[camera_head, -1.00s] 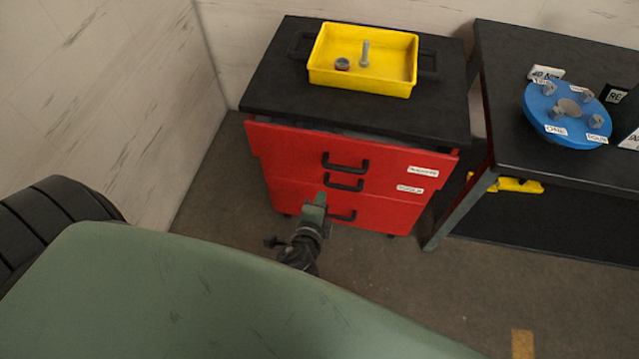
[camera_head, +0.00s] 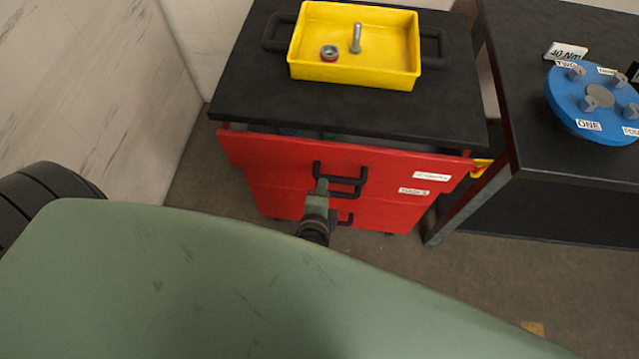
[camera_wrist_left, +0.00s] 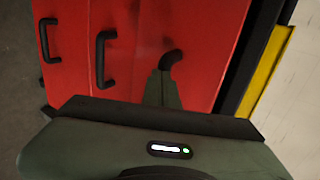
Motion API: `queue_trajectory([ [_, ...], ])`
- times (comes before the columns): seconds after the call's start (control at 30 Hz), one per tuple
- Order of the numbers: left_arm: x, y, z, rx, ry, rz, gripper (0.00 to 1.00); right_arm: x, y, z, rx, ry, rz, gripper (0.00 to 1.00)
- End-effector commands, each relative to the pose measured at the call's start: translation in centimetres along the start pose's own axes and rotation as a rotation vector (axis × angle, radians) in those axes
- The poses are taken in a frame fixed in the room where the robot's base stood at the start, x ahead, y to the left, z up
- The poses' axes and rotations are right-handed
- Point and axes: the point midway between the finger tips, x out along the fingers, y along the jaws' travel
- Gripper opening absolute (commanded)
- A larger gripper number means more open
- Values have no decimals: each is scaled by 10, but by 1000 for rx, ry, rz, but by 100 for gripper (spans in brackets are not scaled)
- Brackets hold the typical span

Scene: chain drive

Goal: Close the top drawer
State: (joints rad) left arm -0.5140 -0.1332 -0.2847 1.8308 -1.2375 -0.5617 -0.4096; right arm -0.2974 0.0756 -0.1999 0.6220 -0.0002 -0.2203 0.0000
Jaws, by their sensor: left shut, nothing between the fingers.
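The red cabinet has a top drawer (camera_head: 270,155) that stands out a little; a dark gap with some contents shows between its front and the black top. Its black handle (camera_head: 340,168) faces me. My left gripper (camera_head: 321,185) is shut and empty, its tip at or just in front of the top drawer's handle. In the left wrist view the green fingertips (camera_wrist_left: 162,75) overlap that handle (camera_wrist_left: 172,58), hiding part of it; I cannot tell whether they touch. Two lower handles show left of it. My right gripper is out of view.
A yellow tray (camera_head: 355,72) with a bolt (camera_head: 356,38) and a nut (camera_head: 329,53) sits on the black cabinet top (camera_head: 250,100). A dark workbench (camera_head: 560,170) with a blue disc (camera_head: 592,118) stands close on the right. A wall is on the left.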

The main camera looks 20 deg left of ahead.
Motion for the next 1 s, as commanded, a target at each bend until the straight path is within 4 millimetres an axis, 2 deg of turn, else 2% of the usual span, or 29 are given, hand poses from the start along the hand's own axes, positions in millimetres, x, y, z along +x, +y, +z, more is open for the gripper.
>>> queue_trajectory([
  [0.33,3,-4,0,1,0,-2,0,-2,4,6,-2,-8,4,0],
  [0.5,28,-19,-1,2,1,-5,0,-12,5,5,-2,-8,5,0],
  [0.63,40,-23,0,1,1,-3,0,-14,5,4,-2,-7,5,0],
  [1.0,43,-25,0,0,0,-6,0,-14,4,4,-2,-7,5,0],
])
